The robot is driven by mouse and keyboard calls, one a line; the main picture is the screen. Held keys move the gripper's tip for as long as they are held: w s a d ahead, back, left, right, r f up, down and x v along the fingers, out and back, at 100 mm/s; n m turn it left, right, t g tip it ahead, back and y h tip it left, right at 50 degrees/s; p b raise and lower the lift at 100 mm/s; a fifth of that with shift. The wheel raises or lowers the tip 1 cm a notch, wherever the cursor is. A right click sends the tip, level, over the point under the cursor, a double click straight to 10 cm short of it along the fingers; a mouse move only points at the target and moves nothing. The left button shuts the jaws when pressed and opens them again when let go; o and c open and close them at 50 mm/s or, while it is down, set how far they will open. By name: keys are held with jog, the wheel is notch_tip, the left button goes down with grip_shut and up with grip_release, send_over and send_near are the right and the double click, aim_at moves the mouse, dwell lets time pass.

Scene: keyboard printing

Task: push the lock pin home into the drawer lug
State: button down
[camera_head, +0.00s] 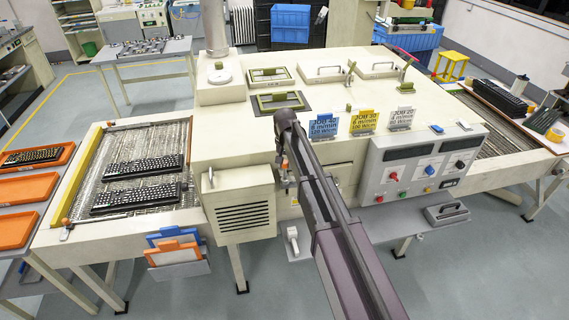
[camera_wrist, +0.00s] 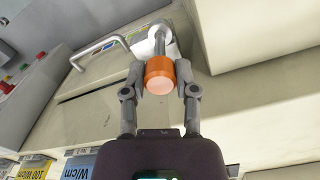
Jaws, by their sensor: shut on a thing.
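The lock pin (camera_wrist: 160,74) has an orange round head and a grey shaft. My gripper (camera_wrist: 161,80) is shut on the orange head, one finger on each side. The shaft points away from my gripper toward a white rounded lug (camera_wrist: 143,47) beside the drawer front. Its far end meets the lug area, but I cannot tell how deep it sits. The drawer front (camera_wrist: 98,85) is a pale panel with a grey bar handle (camera_wrist: 98,51). In the head view, my gripper (camera_head: 287,178) is small at the machine's front, and my arm hides much of the drawer.
The control panel (camera_head: 420,168) with knobs and buttons is right of my arm. A vented box (camera_head: 243,217) is to the left. Job cards (camera_head: 363,122) stand on the machine top above. A pale machine wall (camera_wrist: 265,35) is close to my gripper in the wrist view.

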aim_at(285, 177)
jog(key=shift+f+b, duration=2.95)
dwell(2.5)
jog(key=shift+c, duration=1.5)
grip_release()
notch_tip(285, 177, up, 6)
jog(key=p, duration=0.6)
